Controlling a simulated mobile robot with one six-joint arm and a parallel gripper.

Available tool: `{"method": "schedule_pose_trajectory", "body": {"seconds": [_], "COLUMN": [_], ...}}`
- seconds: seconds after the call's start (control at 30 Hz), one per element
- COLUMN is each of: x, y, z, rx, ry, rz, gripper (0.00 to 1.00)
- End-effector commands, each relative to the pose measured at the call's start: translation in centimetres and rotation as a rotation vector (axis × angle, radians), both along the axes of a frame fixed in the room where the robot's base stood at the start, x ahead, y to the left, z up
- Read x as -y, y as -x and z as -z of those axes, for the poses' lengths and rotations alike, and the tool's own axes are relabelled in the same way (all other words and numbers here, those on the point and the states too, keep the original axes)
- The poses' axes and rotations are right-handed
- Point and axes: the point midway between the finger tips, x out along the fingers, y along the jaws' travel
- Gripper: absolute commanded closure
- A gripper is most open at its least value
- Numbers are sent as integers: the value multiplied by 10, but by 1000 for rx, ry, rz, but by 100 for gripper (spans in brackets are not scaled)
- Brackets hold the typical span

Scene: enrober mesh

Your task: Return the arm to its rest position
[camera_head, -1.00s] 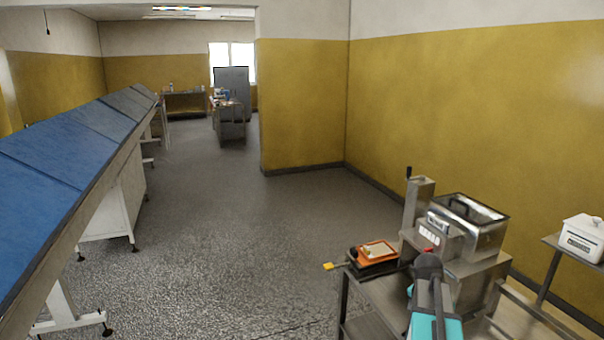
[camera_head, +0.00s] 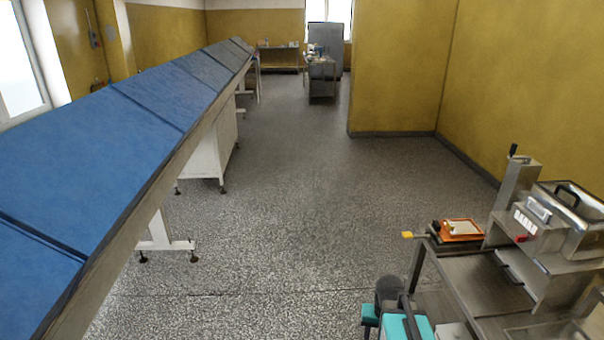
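Part of my own arm (camera_head: 402,318), dark grey and teal, shows at the bottom edge, right of the middle. It appears low and folded, in front of the steel bench's left end. My gripper cannot be made out in this view, so whether it is open or holds anything is hidden. The steel enrober machine (camera_head: 545,222) stands on the bench at the right, with a black-handled lever on its left side. An orange tray (camera_head: 458,231) with a pale piece in it lies on the bench beside the machine.
A long blue-topped conveyor (camera_head: 110,150) runs along the left on white legs. The steel bench (camera_head: 425,270) fills the lower right, with a yellow-tipped part jutting left. Grey floor (camera_head: 290,200) between them is clear. A yellow wall corner (camera_head: 395,70) stands beyond.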

Motion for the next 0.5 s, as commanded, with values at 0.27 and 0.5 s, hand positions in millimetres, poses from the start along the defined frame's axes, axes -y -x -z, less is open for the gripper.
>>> {"method": "schedule_pose_trajectory", "body": {"seconds": [0.27, 0.5], "x": [-55, -71], "y": [16, 34], "z": [21, 52], "rx": [-13, -45], "ry": [-29, -42], "rz": [-178, -235], "gripper": [47, 47]}}
